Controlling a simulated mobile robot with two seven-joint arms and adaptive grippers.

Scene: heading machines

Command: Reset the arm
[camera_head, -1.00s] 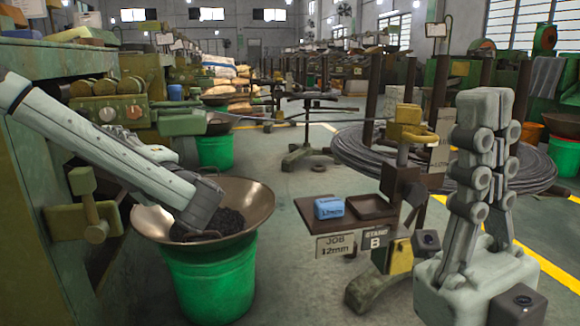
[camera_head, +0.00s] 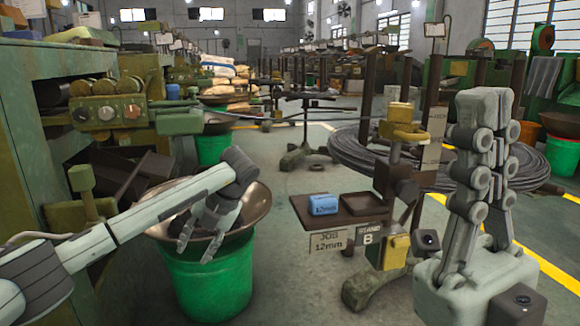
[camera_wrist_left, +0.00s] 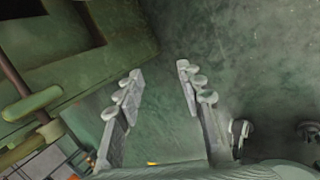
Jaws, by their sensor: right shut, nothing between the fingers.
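My left arm comes in from the left in the head view, elbow bent over the wide metal pan (camera_head: 259,208). My left gripper (camera_head: 198,250) hangs down in front of the pan. In the left wrist view my left gripper (camera_wrist_left: 157,76) has its two fingers well apart with nothing between them, only green floor behind. My right gripper (camera_head: 485,100) stands upright at the right of the head view, fingers together and empty. The arm and gripper hide much of the pan's inside.
The pan sits on a green bucket (camera_head: 208,285). A green machine (camera_head: 30,130) stands close on the left. A stand (camera_head: 385,262) with a small tray (camera_head: 330,212) and a blue box (camera_head: 323,203) is at centre right. A wire coil (camera_head: 375,155) lies behind it.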

